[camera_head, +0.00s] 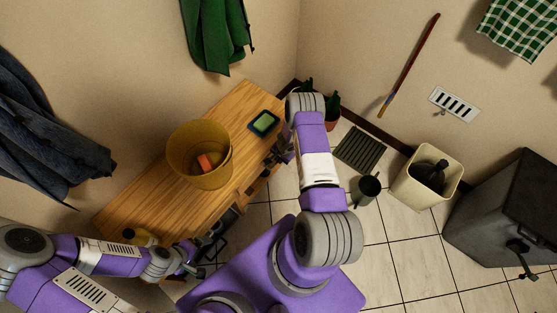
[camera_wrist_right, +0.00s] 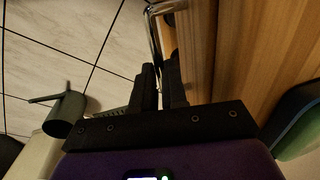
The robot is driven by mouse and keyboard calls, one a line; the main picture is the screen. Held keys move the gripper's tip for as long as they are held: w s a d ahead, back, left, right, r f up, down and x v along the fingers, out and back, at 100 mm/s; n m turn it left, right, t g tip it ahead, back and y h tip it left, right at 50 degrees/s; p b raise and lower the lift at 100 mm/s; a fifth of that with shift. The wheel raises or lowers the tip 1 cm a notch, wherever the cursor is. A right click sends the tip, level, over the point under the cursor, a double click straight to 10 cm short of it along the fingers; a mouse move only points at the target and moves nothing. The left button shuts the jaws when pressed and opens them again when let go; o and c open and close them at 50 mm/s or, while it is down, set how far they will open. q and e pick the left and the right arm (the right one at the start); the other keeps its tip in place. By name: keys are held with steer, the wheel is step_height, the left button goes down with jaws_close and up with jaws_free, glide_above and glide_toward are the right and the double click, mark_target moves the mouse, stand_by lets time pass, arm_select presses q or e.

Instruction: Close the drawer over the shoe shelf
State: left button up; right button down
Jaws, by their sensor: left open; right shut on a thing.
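The wooden bench (camera_head: 140,205) runs diagonally across the head view, with the drawer front (camera_head: 247,183) on its right-hand side, partly hidden by my right arm. My right gripper (camera_head: 272,158) is at this side, and in the right wrist view its fingers (camera_wrist_right: 159,85) are closed on a metal bar handle (camera_wrist_right: 154,32). The handle runs beside the wooden face (camera_wrist_right: 230,50). How far the drawer stands out is hard to tell. My left gripper (camera_head: 197,254) is open and empty near the bench's lower front end, by dark items on the shelf below.
On the floor are a dark grate (camera_head: 360,148), a dark can (camera_head: 368,190) and a cream bin (camera_head: 410,185). A dark cabinet stands at right.

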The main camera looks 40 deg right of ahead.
steer(key=shift+w+a, duration=0.1)
steer(key=shift+w, duration=0.2)
steer(key=shift+w, duration=0.1)
steer(key=c, duration=1.2)
jaws_free()
steer(key=shift+o, duration=0.2)
step_height(320, 180, up, 8)
steer(key=s+p, duration=0.1)
steer(key=p, duration=0.2)
steer(key=shift+s+f, duration=0.25)
